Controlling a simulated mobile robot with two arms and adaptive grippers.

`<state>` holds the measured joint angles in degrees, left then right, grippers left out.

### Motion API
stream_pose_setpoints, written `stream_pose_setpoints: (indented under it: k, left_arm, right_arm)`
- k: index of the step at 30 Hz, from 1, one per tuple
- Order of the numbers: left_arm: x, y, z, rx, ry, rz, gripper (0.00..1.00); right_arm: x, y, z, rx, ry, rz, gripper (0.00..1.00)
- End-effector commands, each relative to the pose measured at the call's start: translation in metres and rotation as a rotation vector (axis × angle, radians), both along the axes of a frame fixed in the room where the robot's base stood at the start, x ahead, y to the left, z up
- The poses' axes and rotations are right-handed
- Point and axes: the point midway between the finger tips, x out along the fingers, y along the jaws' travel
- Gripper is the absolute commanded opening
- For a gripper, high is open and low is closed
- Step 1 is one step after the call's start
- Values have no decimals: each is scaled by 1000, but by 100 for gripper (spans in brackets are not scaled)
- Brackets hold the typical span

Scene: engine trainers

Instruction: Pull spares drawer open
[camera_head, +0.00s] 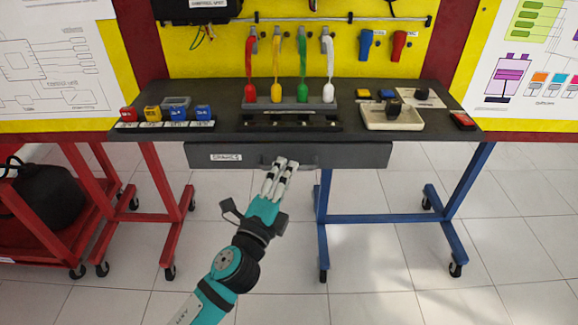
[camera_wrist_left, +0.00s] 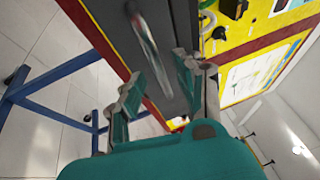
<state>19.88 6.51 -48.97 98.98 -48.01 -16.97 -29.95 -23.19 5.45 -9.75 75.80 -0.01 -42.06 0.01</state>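The spares drawer (camera_head: 345,156) is a grey front under the dark workbench top, with a white SPARES label (camera_head: 226,157) at its left. It looks shut or nearly so. In the left wrist view its curved metal handle (camera_wrist_left: 147,42) stands off the drawer front. My left gripper (camera_head: 281,163) is at the middle of the drawer front and covers most of the handle in the head view. In the wrist view the left gripper's fingers (camera_wrist_left: 158,70) are apart, with the handle's bar between them. Whether either finger touches it cannot be told. My right gripper is not in view.
On the workbench (camera_head: 350,98) stand a rack with coloured connectors (camera_head: 290,103), small coloured blocks (camera_head: 152,113) and a cream tray (camera_head: 393,123). Red legs stand at left and blue legs (camera_head: 325,225) at right. A red cart (camera_head: 45,225) is far left. Tiled floor in front is clear.

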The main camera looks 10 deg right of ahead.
Motion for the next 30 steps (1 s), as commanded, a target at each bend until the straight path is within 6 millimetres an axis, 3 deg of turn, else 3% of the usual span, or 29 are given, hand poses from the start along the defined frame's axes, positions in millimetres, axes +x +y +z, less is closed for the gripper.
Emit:
stream_pose_setpoints:
  k: [6,16,24,30]
  left_arm:
    - [18,-14,4,0,0,0,34]
    - [21,-15,4,0,0,0,34]
    - [21,-15,4,0,0,0,0]
    - [21,-15,3,1,1,0,0]
  right_arm:
    - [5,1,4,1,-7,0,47]
    - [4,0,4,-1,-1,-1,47]
    - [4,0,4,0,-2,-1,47]
    - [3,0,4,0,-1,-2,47]
